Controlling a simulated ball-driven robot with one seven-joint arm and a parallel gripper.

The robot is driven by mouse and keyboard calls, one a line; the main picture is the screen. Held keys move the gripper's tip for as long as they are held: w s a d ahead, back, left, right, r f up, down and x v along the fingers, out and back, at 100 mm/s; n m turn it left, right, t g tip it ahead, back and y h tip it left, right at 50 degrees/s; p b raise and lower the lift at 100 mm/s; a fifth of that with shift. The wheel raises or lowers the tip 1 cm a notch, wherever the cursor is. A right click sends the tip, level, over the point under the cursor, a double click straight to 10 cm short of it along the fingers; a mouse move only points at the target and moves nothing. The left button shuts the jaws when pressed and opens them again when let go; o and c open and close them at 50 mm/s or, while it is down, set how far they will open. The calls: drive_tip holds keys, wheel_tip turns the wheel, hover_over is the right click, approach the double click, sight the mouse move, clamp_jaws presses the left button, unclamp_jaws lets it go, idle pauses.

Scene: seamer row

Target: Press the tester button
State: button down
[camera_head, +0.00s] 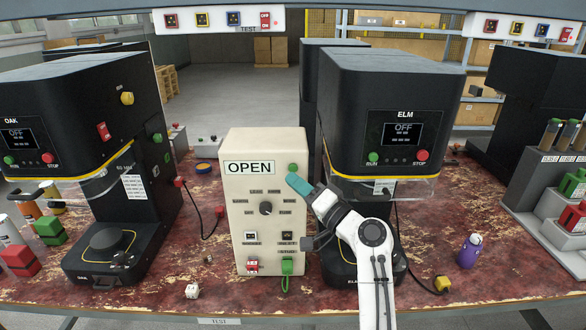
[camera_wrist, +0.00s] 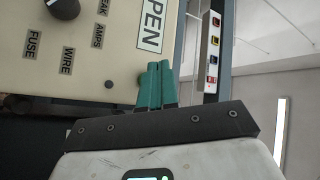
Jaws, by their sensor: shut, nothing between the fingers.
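The tester (camera_head: 264,215) is an upright cream box with an OPEN display (camera_head: 250,167), a dark knob, small sockets and labels. Its green button (camera_head: 293,168) is at the upper right of the front, beside the display. My gripper (camera_head: 292,178) has teal fingers, shut and empty, with the tips just below the button in the head view; whether they touch it I cannot tell. In the wrist view the fingers (camera_wrist: 155,68) are together before the tester face (camera_wrist: 90,55), near the OPEN label (camera_wrist: 151,25). The button is not clearly visible there.
Black seamers marked OAK (camera_head: 85,130) and ELM (camera_head: 385,110) flank the tester on the worn red bench (camera_head: 205,262). A green plug (camera_head: 286,268) hangs at its lower front. A white die (camera_head: 192,291) and a purple bottle (camera_head: 469,251) stand forward on the bench.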

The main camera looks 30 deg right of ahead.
drive_tip(key=shift+s+a+p, duration=0.2)
drive_tip(key=shift+s+a, duration=0.2)
drive_tip(key=shift+s, duration=0.45)
drive_tip(key=shift+s+a+p, duration=0.15)
drive_tip(key=shift+s+a, duration=0.25)
drive_tip(key=shift+s, duration=0.45)
